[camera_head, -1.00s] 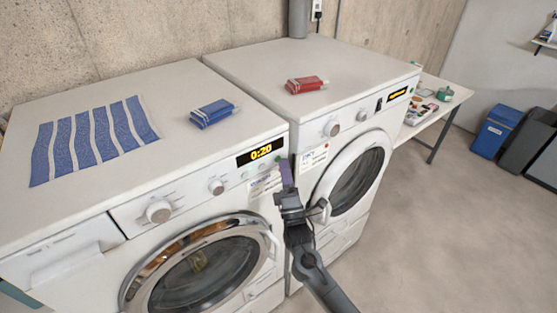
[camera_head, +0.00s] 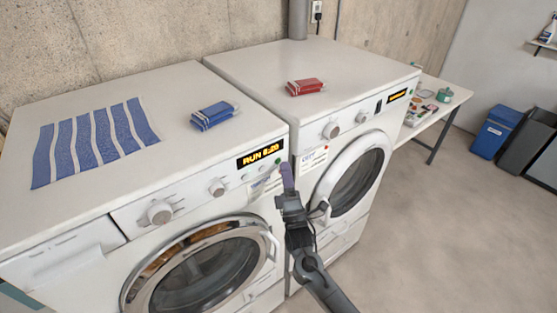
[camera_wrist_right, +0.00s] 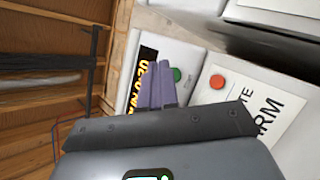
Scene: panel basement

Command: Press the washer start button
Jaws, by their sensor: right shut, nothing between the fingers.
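The washer (camera_head: 200,237) is the left white front-loading machine, its round door shut. Its display (camera_head: 260,155) reads RUN 0:20 in amber. In the wrist view the fingers (camera_wrist_right: 157,90) partly cover the display. My left gripper is not in view.
A second white machine (camera_head: 330,75) stands close at the right, a red pack (camera_head: 305,87) on top. A blue pack (camera_head: 213,115) and striped blue cloth (camera_head: 95,140) lie on the washer. A table (camera_head: 440,112) and blue bin (camera_head: 494,132) stand farther right.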

